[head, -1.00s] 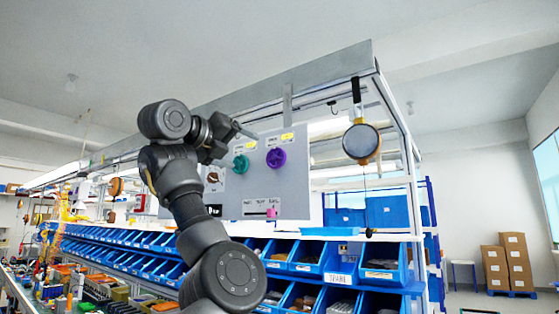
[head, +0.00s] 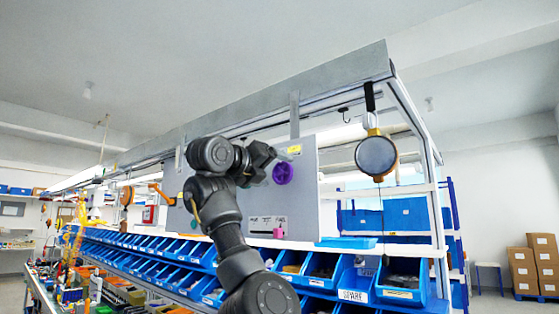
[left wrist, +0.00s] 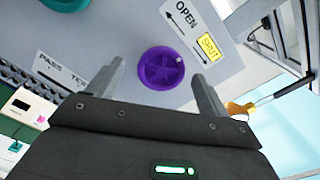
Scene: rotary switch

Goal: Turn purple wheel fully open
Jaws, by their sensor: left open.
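The purple wheel (head: 283,173) is mounted on a grey panel (head: 305,205) that hangs from the overhead frame. In the left wrist view the purple wheel (left wrist: 162,68) shows between and beyond my two fingers, with a small pale mark near its upper right edge. My left gripper (left wrist: 160,85) is open and empty, apart from the wheel. In the head view my left gripper (head: 276,157) is just up and left of the wheel, and its fingers are hard to make out. A label reading OPEN and a yellow SHUT tag (left wrist: 208,47) sit beside the wheel. My right gripper is not in view.
A green wheel (left wrist: 66,4) is on the same panel in the left wrist view. A round hanging device (head: 376,156) is right of the panel. Blue bins (head: 402,282) line the shelf below. A pink knob (head: 278,233) sits low on the panel.

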